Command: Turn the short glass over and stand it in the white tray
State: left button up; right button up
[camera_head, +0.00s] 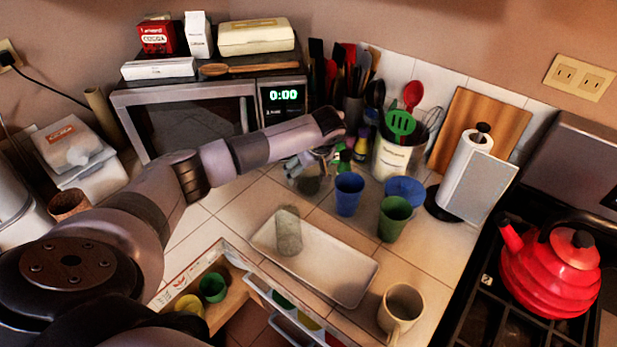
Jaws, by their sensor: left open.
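The white tray (345,270) lies on the tiled counter in the middle of the view. A greyish-green, see-through glass (289,232) is in the tray's left part; I cannot tell which end is its mouth. A short, clear, dark-looking glass (308,182) stands on the counter behind the tray, close under my left gripper; which way up it is cannot be made out. My left gripper (315,160) is open, at the end of the arm reaching across from the left. Its fingers are small and partly blend with the glass below. My right gripper is not in view.
Blue cups (349,193) and a green cup (394,217) stand right of the short glass. A beige mug (401,308) is right of the tray. A microwave (195,115) stands behind my arm, and an open drawer (235,290) with cups is in front. A red kettle (550,265) is far right.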

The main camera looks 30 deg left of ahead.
pick_arm(q)
jog(key=c, duration=1.4)
jog(key=shift+r, duration=0.15)
jog(key=shift+c, duration=0.2)
